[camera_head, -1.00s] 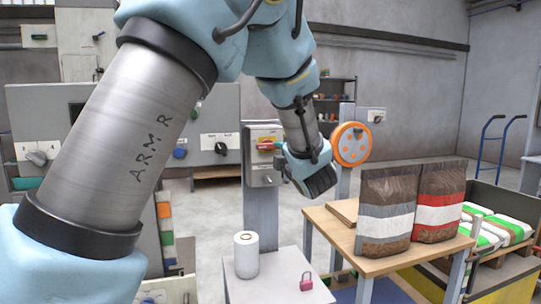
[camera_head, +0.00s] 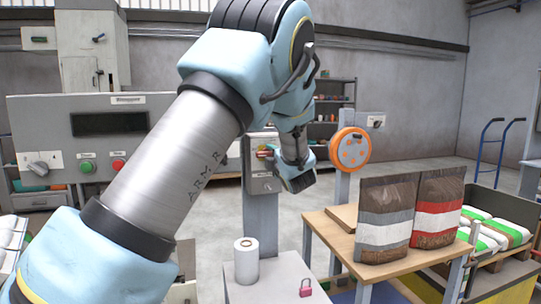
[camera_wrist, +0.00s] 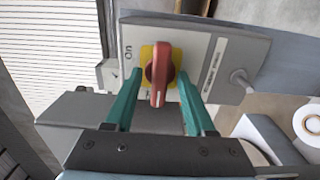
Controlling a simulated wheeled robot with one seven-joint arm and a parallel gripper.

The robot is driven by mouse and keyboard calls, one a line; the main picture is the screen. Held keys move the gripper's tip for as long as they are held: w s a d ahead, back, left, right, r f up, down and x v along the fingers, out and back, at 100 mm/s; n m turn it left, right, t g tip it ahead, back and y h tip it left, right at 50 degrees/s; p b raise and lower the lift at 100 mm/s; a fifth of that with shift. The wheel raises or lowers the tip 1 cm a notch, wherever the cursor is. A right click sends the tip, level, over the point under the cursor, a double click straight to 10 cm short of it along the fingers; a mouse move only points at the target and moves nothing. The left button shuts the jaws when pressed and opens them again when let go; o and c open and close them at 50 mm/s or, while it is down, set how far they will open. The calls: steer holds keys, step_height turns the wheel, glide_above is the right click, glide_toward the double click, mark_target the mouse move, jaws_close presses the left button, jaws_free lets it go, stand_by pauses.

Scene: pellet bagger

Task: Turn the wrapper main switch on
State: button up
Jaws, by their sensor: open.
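The wrapper main switch is a red rotary handle (camera_wrist: 158,75) on a yellow plate, on a grey box (camera_wrist: 225,60) in the wrist view. The handle points down in that picture. An "On" mark stands to the upper left of the yellow plate, its letters turned sideways. My gripper (camera_wrist: 160,84) is open, with one green finger on each side of the handle; I cannot tell whether they touch it.
A white roll (camera_head: 246,262) and a pink padlock (camera_head: 305,288) are on a light table in front of the post. An orange wheel (camera_head: 350,149) stands to the right. Two filled bags (camera_head: 386,220) stand on a wooden table (camera_head: 330,228). A control panel (camera_head: 45,120) is at left.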

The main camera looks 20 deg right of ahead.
jaws_close()
stand_by(0.4)
steer(key=shift+m, duration=0.3)
steer(key=m, duration=0.8)
steer(key=m+p, duration=0.2)
steer(key=m, duration=0.3)
steer(key=shift+m+p, duration=0.3)
steer(key=shift+p, duration=0.05)
steer(key=shift+s+f+m+p, duration=0.1)
steer(key=shift+m+p, duration=0.8)
steer(key=shift+m, duration=0.9)
